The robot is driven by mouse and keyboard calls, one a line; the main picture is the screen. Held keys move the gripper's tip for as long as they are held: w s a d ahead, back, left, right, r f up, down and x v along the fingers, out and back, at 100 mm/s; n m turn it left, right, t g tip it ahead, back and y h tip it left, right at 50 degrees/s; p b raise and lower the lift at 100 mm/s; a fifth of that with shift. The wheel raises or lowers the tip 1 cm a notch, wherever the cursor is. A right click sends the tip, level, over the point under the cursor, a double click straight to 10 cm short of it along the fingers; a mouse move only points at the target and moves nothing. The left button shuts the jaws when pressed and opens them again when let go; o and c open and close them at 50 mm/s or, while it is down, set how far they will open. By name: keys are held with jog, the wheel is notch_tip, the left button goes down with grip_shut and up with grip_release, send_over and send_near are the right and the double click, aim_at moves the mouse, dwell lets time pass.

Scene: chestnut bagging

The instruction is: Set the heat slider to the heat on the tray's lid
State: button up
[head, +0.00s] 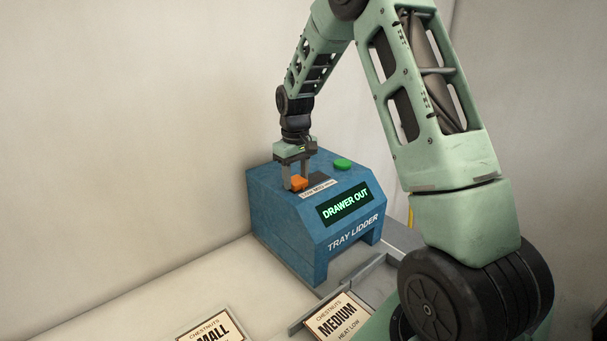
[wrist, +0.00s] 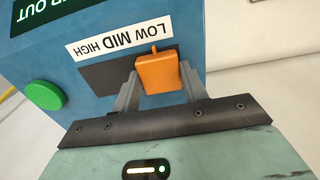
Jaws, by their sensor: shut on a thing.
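The blue tray lidder (head: 285,225) stands against the wall, its screen reading DRAWER OUT. Its orange heat slider knob (head: 299,183) is at the left end of the slot. My gripper (head: 296,178) points down with its fingers shut on this knob. In the wrist view the knob (wrist: 158,75) sits between the fingers, its pointer beside LOW on the upside-down LOW MID HIGH label (wrist: 122,47). The lid (head: 340,318) at the pulled-out drawer reads CHESTNUTS, MEDIUM, HEAT LOW.
A green button (head: 342,164) is on the lidder's top, right of the slot. The grey drawer (head: 372,272) sticks out in front of the lidder. Another lid (head: 212,328), partly cut off and ending in MALL, lies at the bottom left. The counter left of the lidder is clear.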

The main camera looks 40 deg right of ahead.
aim_at(294, 180)
jog(key=shift+a, duration=0.2)
jog(key=o, duration=1.4)
jog(key=shift+w+a, duration=0.1)
jog(key=shift+r, duration=0.1)
jog(key=shift+r, duration=0.2)
notch_tip(294, 180, up, 17)
jog(key=b, duration=0.2)
jog(key=shift+b, duration=0.4)
